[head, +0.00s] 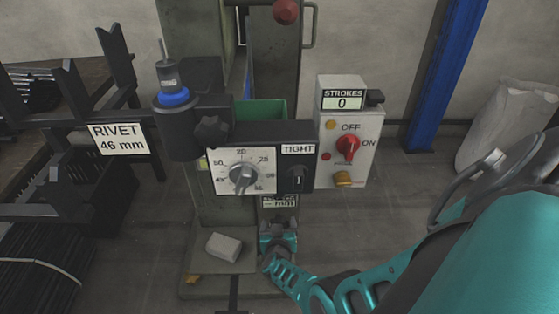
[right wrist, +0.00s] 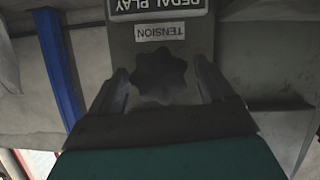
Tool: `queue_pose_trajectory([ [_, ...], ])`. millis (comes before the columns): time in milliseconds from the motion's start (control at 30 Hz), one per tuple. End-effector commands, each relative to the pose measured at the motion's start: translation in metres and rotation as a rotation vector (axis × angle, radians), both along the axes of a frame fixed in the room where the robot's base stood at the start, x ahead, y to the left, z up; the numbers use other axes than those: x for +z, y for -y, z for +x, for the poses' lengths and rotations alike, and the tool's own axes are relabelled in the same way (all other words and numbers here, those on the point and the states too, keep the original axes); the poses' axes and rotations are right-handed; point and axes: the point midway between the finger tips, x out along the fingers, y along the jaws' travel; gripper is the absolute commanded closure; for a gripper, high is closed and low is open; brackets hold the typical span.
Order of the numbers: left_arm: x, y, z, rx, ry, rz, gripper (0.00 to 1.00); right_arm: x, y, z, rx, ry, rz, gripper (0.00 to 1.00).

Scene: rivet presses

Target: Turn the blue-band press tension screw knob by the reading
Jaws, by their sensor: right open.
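The press with the blue band (head: 174,97) stands in the middle of the head view. Its panel has a dial (head: 243,178) with a grey pointer knob and a TIGHT label (head: 298,149) above a small black switch. A small mm display (head: 279,202) below is partly covered and its reading is unclear. My right gripper (head: 278,238) is low in front of the press. In the right wrist view a dark lobed knob (right wrist: 160,75) sits under an upside-down TENSION label (right wrist: 160,31). The open fingers stand on either side of it, with gaps showing. My left gripper is not in view.
A control box (head: 348,135) at right shows STROKES 0 and a red OFF/ON knob. A grey block (head: 223,247) lies on the press base. A rack with a RIVET 46 mm sign (head: 117,139) stands left. A blue post (head: 447,75) stands behind right.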

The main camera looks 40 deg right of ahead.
Motion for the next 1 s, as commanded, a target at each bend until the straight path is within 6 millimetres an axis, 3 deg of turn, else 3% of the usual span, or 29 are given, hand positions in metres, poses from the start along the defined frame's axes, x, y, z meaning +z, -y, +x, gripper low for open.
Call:
queue_pose_trajectory([
  [167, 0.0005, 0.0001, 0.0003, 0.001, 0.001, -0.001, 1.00, 0.0003, 0.0002, 0.0001, 0.000, 0.000, 0.000, 0.19],
  [700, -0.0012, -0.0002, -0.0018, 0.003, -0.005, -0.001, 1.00, 0.0004, 0.0001, 0.0001, 0.000, 0.001, -0.001, 0.70],
  [1000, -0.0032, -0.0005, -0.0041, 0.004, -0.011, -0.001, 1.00, 0.0005, 0.0004, 0.0000, 0.001, 0.023, 0.026, 0.70],
])
